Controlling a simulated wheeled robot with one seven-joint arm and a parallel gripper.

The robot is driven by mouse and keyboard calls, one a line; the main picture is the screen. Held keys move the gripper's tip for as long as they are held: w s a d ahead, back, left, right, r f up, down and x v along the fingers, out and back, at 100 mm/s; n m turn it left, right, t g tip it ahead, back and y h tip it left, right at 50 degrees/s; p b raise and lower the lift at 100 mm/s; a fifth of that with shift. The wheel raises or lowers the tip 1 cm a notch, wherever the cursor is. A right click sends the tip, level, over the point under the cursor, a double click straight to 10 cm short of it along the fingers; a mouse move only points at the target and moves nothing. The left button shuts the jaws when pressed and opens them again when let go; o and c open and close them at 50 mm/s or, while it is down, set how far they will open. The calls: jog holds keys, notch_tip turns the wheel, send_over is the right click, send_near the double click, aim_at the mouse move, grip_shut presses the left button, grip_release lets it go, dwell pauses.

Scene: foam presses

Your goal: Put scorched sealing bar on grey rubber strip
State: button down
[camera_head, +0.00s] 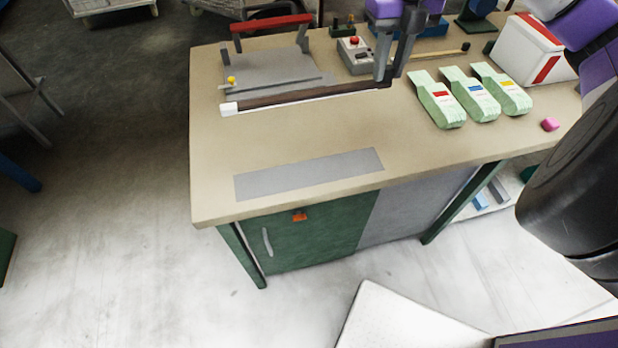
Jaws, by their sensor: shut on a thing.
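The scorched sealing bar (310,96) is a long, thin bar with a dark brown top, a pale lower edge and a white end block at its left. It lies lengthwise in front of the grey press (265,72). My gripper (386,80) points down and is shut on the bar near its right end. I cannot tell whether the bar touches the bench or hangs just above it. The grey rubber strip (308,174) lies flat and bare near the bench's front edge, apart from the bar. My fingers hide the bar's right end.
The beige bench top (300,130) is clear between bar and strip. Behind the bar stand the press's red handle (270,23) and a grey control box (356,55).

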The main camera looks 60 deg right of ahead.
aim_at(385, 81)
notch_tip(385, 81, down, 4)
jog(key=b, duration=0.3)
jog(key=shift+f, duration=0.15)
notch_tip(385, 81, down, 20)
jog(key=shift+r+p, duration=0.15)
jog(key=shift+p, duration=0.25)
jog(key=c, duration=1.2)
grip_release()
